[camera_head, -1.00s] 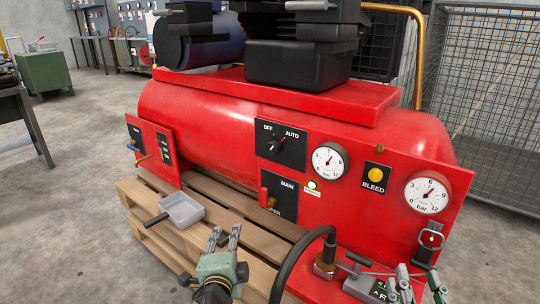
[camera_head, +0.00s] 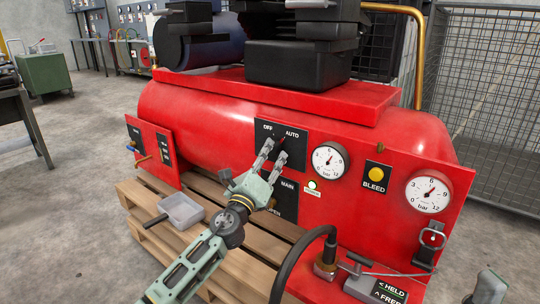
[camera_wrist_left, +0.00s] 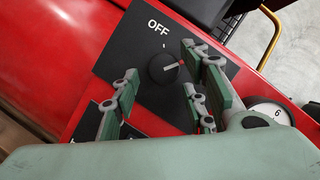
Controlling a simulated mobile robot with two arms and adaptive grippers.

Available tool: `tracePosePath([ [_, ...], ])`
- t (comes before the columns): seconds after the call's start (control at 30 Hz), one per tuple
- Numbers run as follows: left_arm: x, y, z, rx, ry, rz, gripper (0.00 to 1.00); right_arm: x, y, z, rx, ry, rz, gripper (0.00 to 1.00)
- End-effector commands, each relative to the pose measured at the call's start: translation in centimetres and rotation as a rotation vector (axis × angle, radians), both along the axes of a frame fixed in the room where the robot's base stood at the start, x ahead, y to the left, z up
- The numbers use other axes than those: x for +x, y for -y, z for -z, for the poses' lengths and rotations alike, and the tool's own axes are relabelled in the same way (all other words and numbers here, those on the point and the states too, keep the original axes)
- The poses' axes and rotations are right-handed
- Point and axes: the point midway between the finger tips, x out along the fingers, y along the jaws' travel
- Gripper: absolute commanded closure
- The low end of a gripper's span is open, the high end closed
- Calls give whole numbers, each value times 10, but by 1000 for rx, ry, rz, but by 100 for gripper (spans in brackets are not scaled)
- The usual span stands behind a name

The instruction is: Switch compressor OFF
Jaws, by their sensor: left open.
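The compressor's black switch plate (camera_head: 299,152) carries the labels OFF and AUTO. Its round black knob (camera_wrist_left: 160,71) shows in the left wrist view, with its red-and-white pointer turned to the right, away from the OFF label. In the head view the knob is mostly hidden by my fingertips. My left gripper (camera_head: 275,152) is open in front of the plate. In the left wrist view its fingers (camera_wrist_left: 160,84) stand apart on either side of the knob; I cannot tell whether they touch it. Part of my right gripper (camera_head: 488,288) shows at the bottom right edge.
The red tank (camera_head: 200,112) stands on a wooden pallet (camera_head: 133,190). A gauge (camera_head: 329,160), a yellow BLEED button (camera_head: 376,175) and a second gauge (camera_head: 428,193) sit right of the switch.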

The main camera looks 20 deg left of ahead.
Motion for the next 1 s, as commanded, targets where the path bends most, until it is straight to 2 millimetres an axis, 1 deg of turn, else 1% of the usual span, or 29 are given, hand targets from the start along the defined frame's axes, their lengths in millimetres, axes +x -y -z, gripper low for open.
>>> tracePosePath([
  [0.03, 7, 1, -1, -1, 1, 0, 59, 0, 0, 4, 0, 0, 0, 60],
  [0.1, 14, 1, -3, -1, 0, -1, 59, 0, 0, 5, 0, -1, 0, 60],
  [0.2, 20, 2, -5, -2, 1, 0, 59, 0, 0, 6, 0, -1, 0, 60],
  [0.5, 22, 2, -7, -3, -1, 0, 59, 0, 0, 6, -1, -2, 0, 60],
  [0.57, 22, 2, -7, -3, -1, 0, 64, 0, 0, 6, -1, -2, 0, 60],
  [0.9, 22, 1, -6, -3, -2, -2, 93, 0, 0, 6, -1, -2, 0, 60],
  [1.0, 22, 1, -5, -3, -2, -3, 100, 0, 0, 6, -1, -2, 0, 60],
])
